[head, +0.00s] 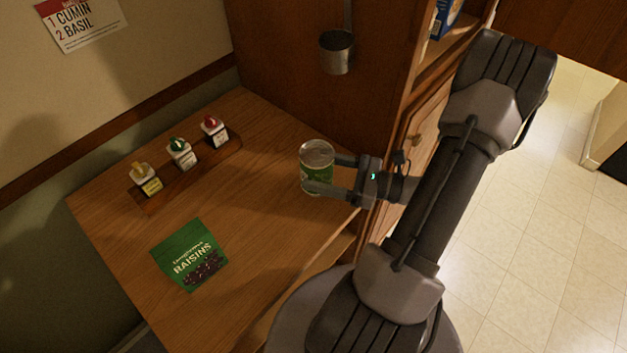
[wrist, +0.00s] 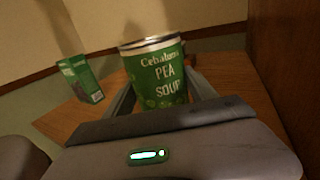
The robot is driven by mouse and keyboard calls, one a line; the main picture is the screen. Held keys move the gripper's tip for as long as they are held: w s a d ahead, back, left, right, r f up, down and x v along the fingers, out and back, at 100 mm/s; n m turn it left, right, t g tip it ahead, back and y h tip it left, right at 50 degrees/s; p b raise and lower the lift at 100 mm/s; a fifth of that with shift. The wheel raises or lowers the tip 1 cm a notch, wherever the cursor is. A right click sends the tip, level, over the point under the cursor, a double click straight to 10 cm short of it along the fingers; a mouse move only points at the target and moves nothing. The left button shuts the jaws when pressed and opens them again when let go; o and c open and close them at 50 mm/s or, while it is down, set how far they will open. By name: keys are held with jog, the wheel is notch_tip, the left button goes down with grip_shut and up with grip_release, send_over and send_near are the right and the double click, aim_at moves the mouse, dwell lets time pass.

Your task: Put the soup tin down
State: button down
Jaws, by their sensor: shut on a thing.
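The soup tin (head: 316,157) is green with a bare metal top, and its label reads "PEA SOUP" in the wrist view (wrist: 157,78). My gripper (head: 328,174) is shut on the tin, one finger on each side of it. The tin is upright, at the right side of the wooden counter (head: 262,235). I cannot tell whether its base touches the counter or is slightly above it.
Several spice jars, with yellow, green and red tops, stand in a wooden rack (head: 160,201) by the wall. A metal cup (head: 336,52) hangs on the cabinet side. The counter's middle is clear.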

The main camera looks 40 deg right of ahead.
jog(key=shift+w+f, duration=0.15)
jog(key=shift+w, duration=0.65)
jog(key=shift+w+d+f, duration=0.1)
jog(key=shift+w+f, duration=0.1)
notch_tip(320, 180, down, 3)
jog(key=shift+f+b, duration=0.1)
jog(key=shift+b, duration=0.95)
jog(key=shift+c, duration=1.4)
grip_release()
jog(key=p+v, duration=0.3)
jog(key=v, duration=0.9)
